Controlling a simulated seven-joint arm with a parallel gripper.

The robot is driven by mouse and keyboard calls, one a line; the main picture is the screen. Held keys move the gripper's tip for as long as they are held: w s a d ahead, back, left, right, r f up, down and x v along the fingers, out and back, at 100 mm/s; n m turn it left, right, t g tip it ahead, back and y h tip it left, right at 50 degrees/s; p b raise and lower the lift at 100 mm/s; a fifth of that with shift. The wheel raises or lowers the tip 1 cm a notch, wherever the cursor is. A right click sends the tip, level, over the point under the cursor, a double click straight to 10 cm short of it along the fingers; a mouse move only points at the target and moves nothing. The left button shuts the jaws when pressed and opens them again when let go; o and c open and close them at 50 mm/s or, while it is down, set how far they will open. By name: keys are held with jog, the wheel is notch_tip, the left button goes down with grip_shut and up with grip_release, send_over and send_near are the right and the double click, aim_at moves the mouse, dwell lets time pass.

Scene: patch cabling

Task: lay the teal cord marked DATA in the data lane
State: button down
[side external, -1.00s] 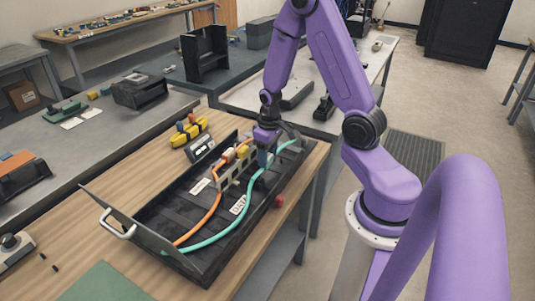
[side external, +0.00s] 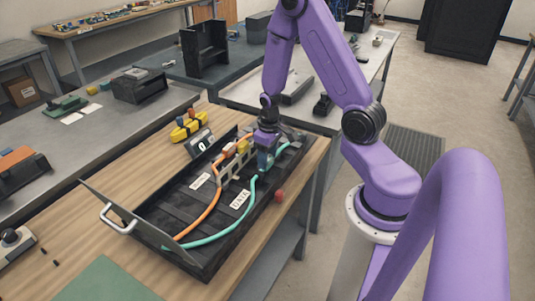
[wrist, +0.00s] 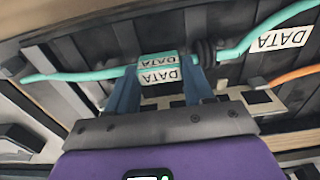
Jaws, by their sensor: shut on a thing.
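The teal cord (side external: 222,236) runs along the black tray (side external: 165,219), from its near end past a white DATA label (side external: 241,199) on the floor and under my gripper (side external: 265,161). In the wrist view the teal cord (wrist: 95,76) carries a DATA tag (wrist: 160,73) between my two blue fingers (wrist: 160,92). My gripper is shut on the cord at this tag, low over the tray's far right part. The floor's DATA label (wrist: 283,38) shows beside the cord. Whether the held stretch touches the floor is hidden.
A second white label (side external: 199,180) is too small to read. A red knob (side external: 279,195) sits by the tray's right side. A yellow-black object (side external: 188,127) stands behind.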

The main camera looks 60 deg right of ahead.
jog(key=shift+f, duration=0.35)
jog(key=shift+c, duration=1.7)
grip_release()
jog(key=shift+r, duration=0.1)
notch_tip(320, 180, up, 17)
jog(key=shift+s, duration=0.4)
jog(key=shift+r, duration=0.1)
